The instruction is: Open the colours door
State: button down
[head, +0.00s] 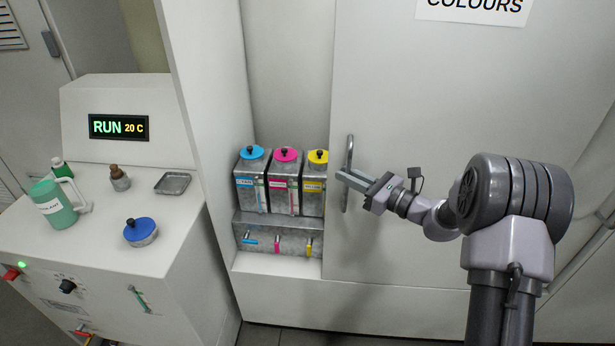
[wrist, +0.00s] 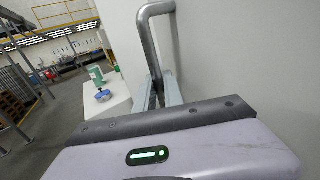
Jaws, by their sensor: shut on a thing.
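The colours door (head: 420,130) is a large pale grey panel with a "COLOURS" sign (head: 474,8) at its top. It covers the right part of the cabinet, while the left part stands uncovered. Its upright metal bar handle (head: 349,158) is near the door's left edge. My gripper (head: 350,180) reaches in from the right and is shut on the handle, at its lower half. In the wrist view the handle (wrist: 145,38) rises from between the fingers and bends at its top toward the door.
In the uncovered part stand cyan (head: 252,178), magenta (head: 286,180) and yellow (head: 315,182) ink tanks. A machine counter (head: 100,235) at left holds a green jug (head: 55,208), a blue-lidded pot (head: 140,232) and a small tray (head: 173,183). Its display (head: 118,127) reads "RUN 20 C".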

jog(key=s+d+b, duration=0.1)
jog(key=d, duration=1.4)
jog(key=c, duration=1.7)
grip_release()
jog(key=p+v, duration=0.1)
jog(key=v, duration=1.6)
jog(key=shift+s+d+p, duration=0.1)
jog(key=shift+s+p, duration=0.1)
jog(key=shift+p, duration=0.1)
